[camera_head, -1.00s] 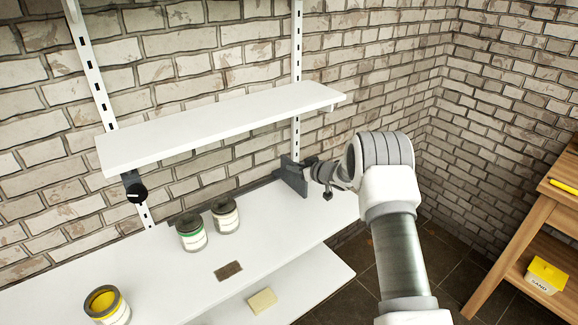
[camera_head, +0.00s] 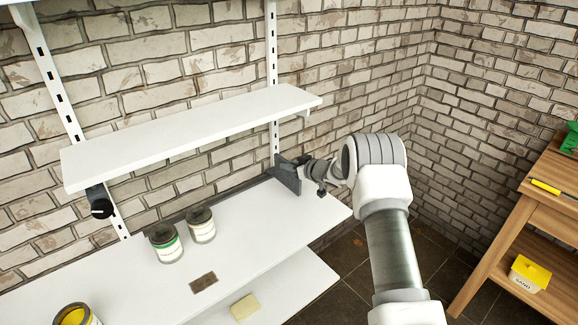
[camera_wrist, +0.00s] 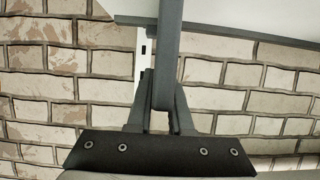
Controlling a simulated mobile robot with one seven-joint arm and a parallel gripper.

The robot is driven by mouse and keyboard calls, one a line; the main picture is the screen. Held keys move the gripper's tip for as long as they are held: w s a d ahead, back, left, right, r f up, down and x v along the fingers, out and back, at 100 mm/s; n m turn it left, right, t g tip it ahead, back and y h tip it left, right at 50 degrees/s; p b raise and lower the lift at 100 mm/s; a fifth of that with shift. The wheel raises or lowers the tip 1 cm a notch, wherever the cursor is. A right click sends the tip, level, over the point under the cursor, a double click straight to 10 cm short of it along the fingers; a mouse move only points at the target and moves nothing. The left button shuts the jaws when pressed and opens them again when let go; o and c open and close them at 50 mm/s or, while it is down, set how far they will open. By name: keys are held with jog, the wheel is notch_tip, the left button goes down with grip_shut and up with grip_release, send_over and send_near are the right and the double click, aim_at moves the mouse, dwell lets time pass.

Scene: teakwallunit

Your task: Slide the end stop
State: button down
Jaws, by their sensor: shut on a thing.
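The end stop (camera_head: 287,178) is a dark grey upright plate on the white middle shelf, near its right part and just right of the slotted post. My gripper (camera_head: 302,166) reaches it from the right and is shut on it. In the wrist view my two fingers (camera_wrist: 161,100) close on both sides of the end stop (camera_wrist: 169,45), seen edge-on. The end stop's foot is not clearly visible.
A dark rail (camera_head: 235,190) runs along the shelf's back. Two cans (camera_head: 166,244) (camera_head: 201,226), a brown block (camera_head: 204,283) and a yellow can (camera_head: 74,316) are to the left. The upper shelf (camera_head: 195,135) overhangs. A wooden bench (camera_head: 515,235) stands right.

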jog(key=c, duration=1.1)
grip_release()
jog(key=v, duration=1.7)
jog(key=shift+s+p, duration=0.2)
jog(key=shift+p, duration=0.15)
jog(key=shift+d+r, duration=0.1)
jog(key=shift+r, duration=0.1)
